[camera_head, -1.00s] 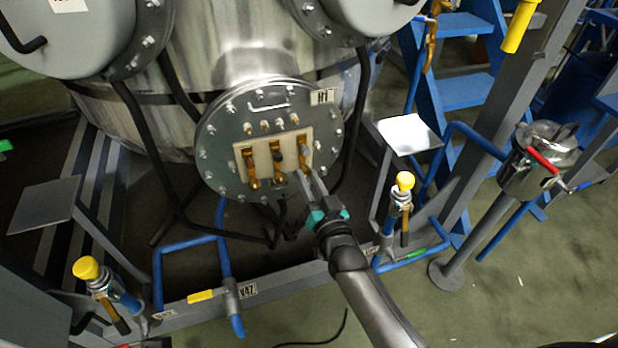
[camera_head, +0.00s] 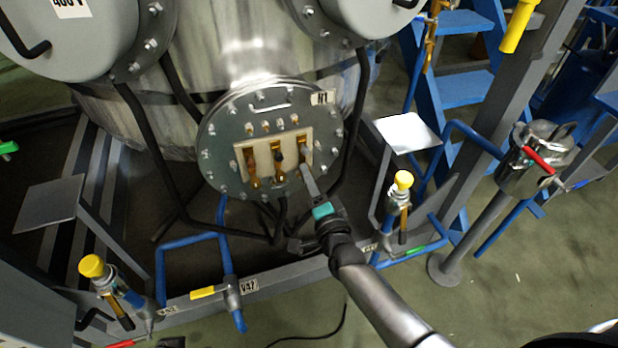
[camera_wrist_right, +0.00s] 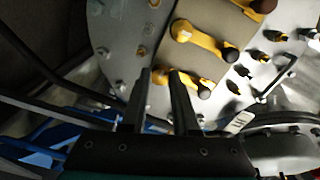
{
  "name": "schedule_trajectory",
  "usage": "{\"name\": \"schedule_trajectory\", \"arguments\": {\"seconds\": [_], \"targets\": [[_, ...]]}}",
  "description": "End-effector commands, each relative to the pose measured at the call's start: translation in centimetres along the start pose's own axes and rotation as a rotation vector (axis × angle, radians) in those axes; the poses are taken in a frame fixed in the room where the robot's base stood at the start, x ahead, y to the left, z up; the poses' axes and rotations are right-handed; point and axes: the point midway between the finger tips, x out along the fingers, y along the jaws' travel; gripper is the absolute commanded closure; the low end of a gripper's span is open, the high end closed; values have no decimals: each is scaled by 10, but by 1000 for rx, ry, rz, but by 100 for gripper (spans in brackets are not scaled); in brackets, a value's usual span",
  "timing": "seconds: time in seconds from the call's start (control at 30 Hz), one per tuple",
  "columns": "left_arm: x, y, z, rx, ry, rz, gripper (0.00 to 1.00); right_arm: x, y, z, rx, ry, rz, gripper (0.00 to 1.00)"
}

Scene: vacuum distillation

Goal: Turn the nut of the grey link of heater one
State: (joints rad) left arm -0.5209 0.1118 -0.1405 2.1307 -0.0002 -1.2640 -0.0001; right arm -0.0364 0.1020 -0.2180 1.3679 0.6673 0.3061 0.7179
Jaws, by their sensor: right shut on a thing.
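The round flange of heater one (camera_head: 225,165), marked H1, is on the front of the steel vessel. Its pale terminal plate (camera_head: 267,157) carries three copper-coloured links side by side. My right gripper (camera_head: 305,172) reaches up from below to the lower end of the rightmost link (camera_head: 303,143), which has a grey part there. It is shut on the nut at that end; the fingers hide most of the nut. In the right wrist view, the two dark fingers (camera_wrist_right: 161,75) reach to the end of the nearest link (camera_wrist_right: 190,76), with a gap between them. My left gripper is out of view.
Black cables hang around the flange (camera_head: 150,135). Blue pipes with a valve tagged V47 (camera_head: 232,290) run below it. Yellow-capped valves (camera_head: 403,183) stand to the right and lower left. A grey frame post (camera_head: 480,110) and blue steps (camera_head: 462,90) are at the right.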

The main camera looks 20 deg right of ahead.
Motion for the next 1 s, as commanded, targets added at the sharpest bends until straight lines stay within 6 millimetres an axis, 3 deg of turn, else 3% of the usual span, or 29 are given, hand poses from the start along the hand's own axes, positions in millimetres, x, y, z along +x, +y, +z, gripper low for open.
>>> {"name": "schedule_trajectory", "arguments": {"seconds": [0.43,1.0], "targets": [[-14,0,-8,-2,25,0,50,0,1,1,426,-1,0,100],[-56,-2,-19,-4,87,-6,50,0,1,1,968,-1,0,100]]}}
